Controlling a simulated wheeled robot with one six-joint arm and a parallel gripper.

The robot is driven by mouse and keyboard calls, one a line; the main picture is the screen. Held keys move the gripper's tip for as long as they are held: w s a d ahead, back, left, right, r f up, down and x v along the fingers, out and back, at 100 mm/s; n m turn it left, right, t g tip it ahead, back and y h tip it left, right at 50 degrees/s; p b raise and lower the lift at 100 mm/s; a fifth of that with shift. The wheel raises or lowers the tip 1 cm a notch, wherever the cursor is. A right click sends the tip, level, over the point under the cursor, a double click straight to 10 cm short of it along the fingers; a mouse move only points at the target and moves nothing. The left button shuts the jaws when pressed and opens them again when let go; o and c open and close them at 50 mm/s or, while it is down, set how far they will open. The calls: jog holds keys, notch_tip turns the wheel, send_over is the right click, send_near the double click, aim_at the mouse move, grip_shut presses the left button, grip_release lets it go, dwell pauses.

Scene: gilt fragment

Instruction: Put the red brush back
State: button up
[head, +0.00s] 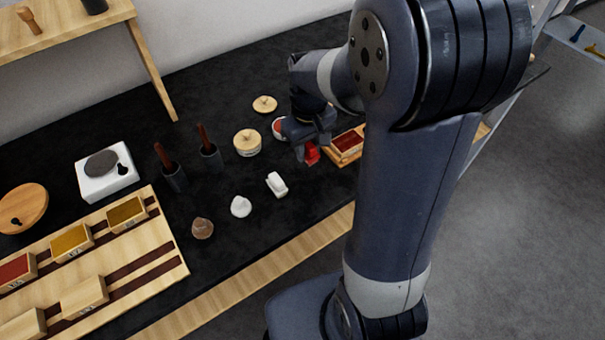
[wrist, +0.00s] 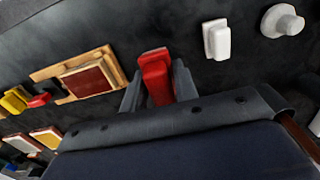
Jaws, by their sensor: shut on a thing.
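The red brush (head: 311,153) is a small block-like piece between the jaws of my gripper (head: 308,148). It also shows in the wrist view (wrist: 157,76), where both dark fingers of my gripper (wrist: 157,88) press in at its sides. My gripper is shut on it, over the dark worktop (head: 300,210). I cannot tell whether the brush touches the worktop. A wooden tray with a dark red panel (head: 348,144) is just to its right, partly hidden by my arm; it also shows in the wrist view, left of the brush (wrist: 88,82).
A white block-like piece (head: 277,184) and a white knobbed piece (head: 241,206) stand nearby. Yellow (wrist: 15,100) and red (wrist: 39,100) pieces lie beyond the tray. Dark worktop is bare toward the front edge.

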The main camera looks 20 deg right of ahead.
aim_at(308, 144)
notch_tip(308, 144, down, 7)
jog(key=shift+f, duration=0.15)
dwell(0.4)
jog(key=shift+f, duration=0.15)
jog(key=o, duration=0.9)
jog(key=shift+o, duration=0.2)
notch_tip(308, 144, up, 12)
jog(key=shift+r, duration=0.2)
